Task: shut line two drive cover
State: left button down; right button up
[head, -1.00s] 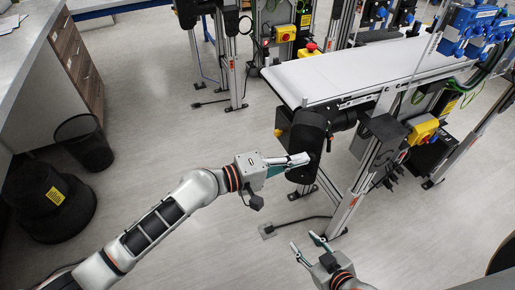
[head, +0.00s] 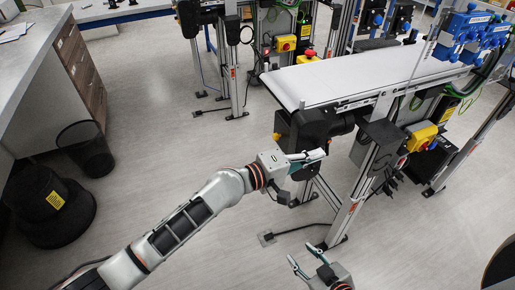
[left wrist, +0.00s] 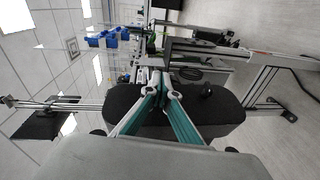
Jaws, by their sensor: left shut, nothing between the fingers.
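The black drive cover (head: 314,126) is at the near end of the white belt conveyor (head: 350,76), below the belt. I cannot tell from the head view whether it is fully closed. My left gripper (head: 322,155) is shut and empty, with its fingertips at the cover's lower part; contact is not clear. In the left wrist view the shut fingers (left wrist: 158,75) lie in front of a dark rounded body (left wrist: 215,112), which they partly hide. My right gripper (head: 305,262) is low in the head view, its fingers apart and empty, clear of the conveyor.
A yellow switch box (head: 421,137) and an aluminium leg (head: 352,195) stand right of the cover. A red-topped emergency stop (head: 308,55) sits beyond the belt. The floor between is clear.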

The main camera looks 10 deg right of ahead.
pick_arm(q)
jog(key=shift+w+d, duration=0.2)
jog(key=shift+d, duration=0.15)
pick_arm(e)
jog(key=shift+f, duration=0.25)
pick_arm(q)
jog(key=shift+d, duration=0.1)
